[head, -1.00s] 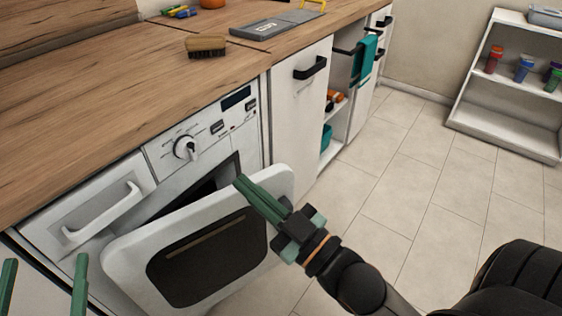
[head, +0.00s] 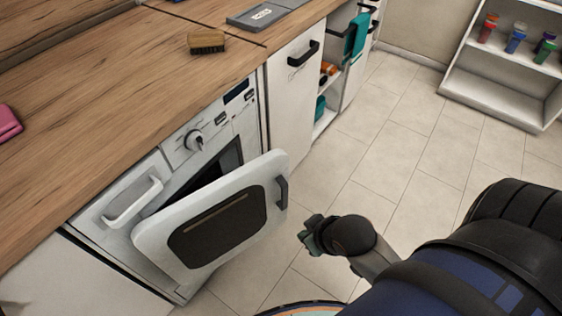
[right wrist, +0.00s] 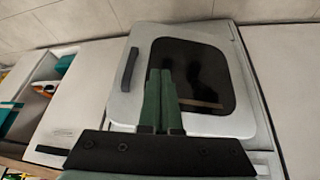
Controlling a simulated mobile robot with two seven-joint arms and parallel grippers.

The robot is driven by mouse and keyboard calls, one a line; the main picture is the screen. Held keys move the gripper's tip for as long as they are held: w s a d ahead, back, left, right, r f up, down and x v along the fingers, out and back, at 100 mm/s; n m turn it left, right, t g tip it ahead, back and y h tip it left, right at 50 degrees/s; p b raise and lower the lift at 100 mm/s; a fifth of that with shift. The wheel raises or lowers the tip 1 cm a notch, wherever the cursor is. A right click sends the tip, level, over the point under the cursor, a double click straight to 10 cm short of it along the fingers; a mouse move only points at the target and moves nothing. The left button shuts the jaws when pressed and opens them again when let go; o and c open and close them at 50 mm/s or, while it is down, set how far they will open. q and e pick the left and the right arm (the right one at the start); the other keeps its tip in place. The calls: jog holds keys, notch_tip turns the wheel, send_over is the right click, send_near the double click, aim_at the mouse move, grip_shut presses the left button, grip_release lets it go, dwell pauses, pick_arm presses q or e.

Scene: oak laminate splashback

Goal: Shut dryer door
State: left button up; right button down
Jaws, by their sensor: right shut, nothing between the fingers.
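The white dryer door (head: 160,235) has a dark window (head: 215,228) and a black handle (head: 281,192). It stands part open, with a dark gap between it and the dryer front (head: 215,135). My right gripper (head: 308,236) is to the right of the door, apart from it in the head view; its fingers are mostly hidden there. In the right wrist view its green fingers (right wrist: 162,80) are together and empty, in front of the door window (right wrist: 200,70), with the handle (right wrist: 130,69) to their left. My left gripper is not in view.
The wooden worktop (head: 110,110) runs above the dryer and holds a brush (head: 206,41) and a pink item (head: 8,122). A white cabinet (head: 293,100) stands right of the dryer. The tiled floor (head: 370,180) is clear toward a white shelf (head: 490,95).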

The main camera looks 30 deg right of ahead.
jog(key=w+d+f+t, duration=0.2)
jog(key=w+f+t, duration=0.15)
jog(key=w, duration=0.25)
jog(key=t+y, duration=0.1)
jog(key=t, duration=0.8)
send_near(274, 162)
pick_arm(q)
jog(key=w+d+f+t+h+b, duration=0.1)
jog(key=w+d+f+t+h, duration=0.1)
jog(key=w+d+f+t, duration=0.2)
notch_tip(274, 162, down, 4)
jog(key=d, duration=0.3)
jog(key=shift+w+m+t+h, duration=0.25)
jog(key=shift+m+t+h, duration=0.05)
pick_arm(e)
jog(key=shift+m, duration=0.4)
jog(key=w, duration=0.6)
jog(key=shift+w+a+r, duration=0.1)
jog(key=shift+w+a, duration=0.15)
jog(key=shift+w, duration=0.15)
